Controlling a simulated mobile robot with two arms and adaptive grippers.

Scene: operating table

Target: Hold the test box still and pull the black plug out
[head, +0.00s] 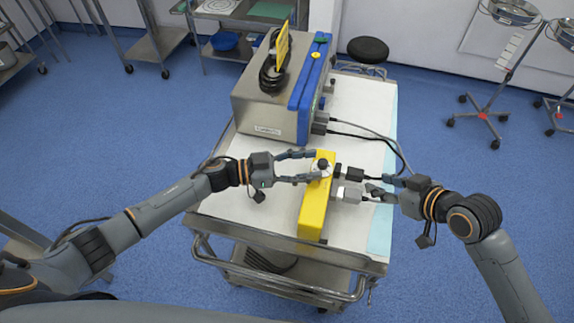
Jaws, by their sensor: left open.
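The yellow test box (314,208) lies lengthwise on the white-covered table. A round white face with a black knob shows on its top. The black plug (354,174) is at the box's right side, toward the far end, with a dark cable. A light grey plug (350,194) sits just nearer on the same side. My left gripper (324,165) is open, its fingertips over the far part of the box; contact is unclear. My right gripper (369,182) is right of the two plugs, fingers pointing left at their outer ends. Whether it grips anything is unclear.
A metal device (266,112) with a blue front and coiled black cable on top stands behind the box. Cables run from it past the plugs on the right. The table (372,110) has bare cover around the box. A black stool (368,50) stands behind.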

